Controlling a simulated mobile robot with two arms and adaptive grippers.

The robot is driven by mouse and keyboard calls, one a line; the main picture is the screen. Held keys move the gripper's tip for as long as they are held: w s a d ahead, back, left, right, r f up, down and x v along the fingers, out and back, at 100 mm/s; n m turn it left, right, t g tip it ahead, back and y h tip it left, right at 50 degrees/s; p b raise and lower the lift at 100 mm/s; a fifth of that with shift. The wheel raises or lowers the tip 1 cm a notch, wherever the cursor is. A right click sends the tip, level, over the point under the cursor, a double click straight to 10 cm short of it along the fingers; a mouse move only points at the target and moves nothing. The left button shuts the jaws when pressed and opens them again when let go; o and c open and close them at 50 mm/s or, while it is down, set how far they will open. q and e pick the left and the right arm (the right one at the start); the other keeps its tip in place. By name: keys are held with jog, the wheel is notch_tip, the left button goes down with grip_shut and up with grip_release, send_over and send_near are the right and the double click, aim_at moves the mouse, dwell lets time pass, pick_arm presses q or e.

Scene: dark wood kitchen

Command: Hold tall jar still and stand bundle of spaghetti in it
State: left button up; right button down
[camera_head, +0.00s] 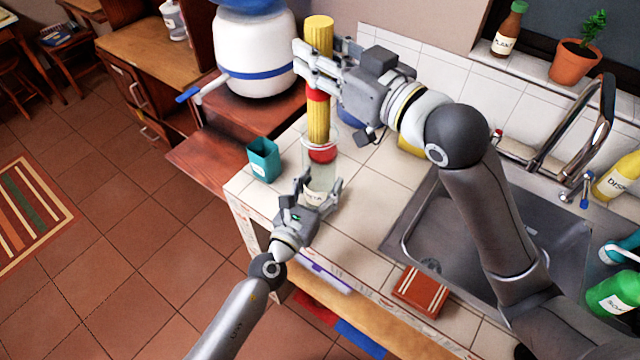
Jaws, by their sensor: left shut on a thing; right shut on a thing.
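The tall clear jar (322,175) stands upright on the tiled counter, with a pale label low on its side. My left gripper (320,190) is shut on its lower part. The yellow spaghetti bundle (318,122) is nearly upright, with a red band around its middle. My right gripper (314,65) is shut on its upper part, and its top sticks out above the fingers. The bundle's lower end, with red at it, shows through the glass below the jar's rim and appears to be inside the mouth. Clear glass shows below it.
A teal cup (263,159) stands left of the jar near the counter edge. A white dispenser with a blue band (255,60) stands behind on a wooden surface. The sink (480,235) lies to the right. A reddish-brown sponge or cloth (421,290) lies in front.

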jog(key=shift+f, duration=0.8)
jog(key=c, duration=1)
grip_release()
jog(key=shift+o, duration=0.2)
jog(key=v, duration=0.7)
jog(key=shift+s+d, duration=0.2)
